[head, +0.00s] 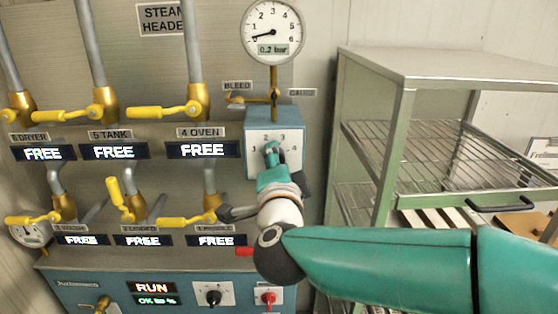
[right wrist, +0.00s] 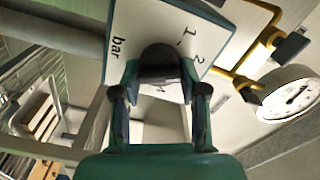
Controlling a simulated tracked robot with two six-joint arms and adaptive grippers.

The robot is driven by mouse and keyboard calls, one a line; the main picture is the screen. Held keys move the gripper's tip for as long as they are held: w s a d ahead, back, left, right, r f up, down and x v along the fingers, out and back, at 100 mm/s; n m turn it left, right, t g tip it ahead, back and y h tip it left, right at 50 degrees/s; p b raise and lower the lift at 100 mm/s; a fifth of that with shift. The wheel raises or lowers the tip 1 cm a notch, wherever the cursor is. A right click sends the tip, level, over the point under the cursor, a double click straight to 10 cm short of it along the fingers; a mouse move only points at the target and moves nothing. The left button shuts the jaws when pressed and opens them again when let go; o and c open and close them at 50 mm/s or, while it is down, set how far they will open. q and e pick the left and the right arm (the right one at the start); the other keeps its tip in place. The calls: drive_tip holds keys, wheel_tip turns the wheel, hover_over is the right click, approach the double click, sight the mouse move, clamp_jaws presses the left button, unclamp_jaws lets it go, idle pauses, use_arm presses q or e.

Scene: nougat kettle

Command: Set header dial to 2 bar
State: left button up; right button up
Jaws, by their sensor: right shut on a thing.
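The header dial is a dark round knob (right wrist: 160,60) on a white scale plate (right wrist: 125,35) marked "bar" and numbers, in the right wrist view. In the head view the plate (head: 255,138) is on the front of a blue-grey box (head: 258,118), with 1 to 4 around it. My right gripper (head: 272,152) covers most of the knob; its two fingers are shut on it in the right wrist view (right wrist: 160,82). The knob's pointer is hidden. The round gauge (head: 272,22) above has its needle near the low end and a display reading 0.2 bar. My left gripper is not in view.
Yellow-handled valves (head: 165,112) and several "FREE" displays (head: 115,152) fill the panel at left. A small bleed valve (head: 250,99) is just above the dial box. A lower panel (head: 75,284) shows RUN. A wire-shelf rack (head: 450,65) stands at right, behind my right arm.

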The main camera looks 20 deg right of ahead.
drive_tip(key=shift+a+f, duration=0.15)
drive_tip(key=shift+f, duration=0.25)
drive_tip(key=o, duration=1)
drive_tip(key=shift+o, duration=0.6)
drive_tip(key=shift+r, duration=0.2)
drive_tip(key=v, duration=1.2)
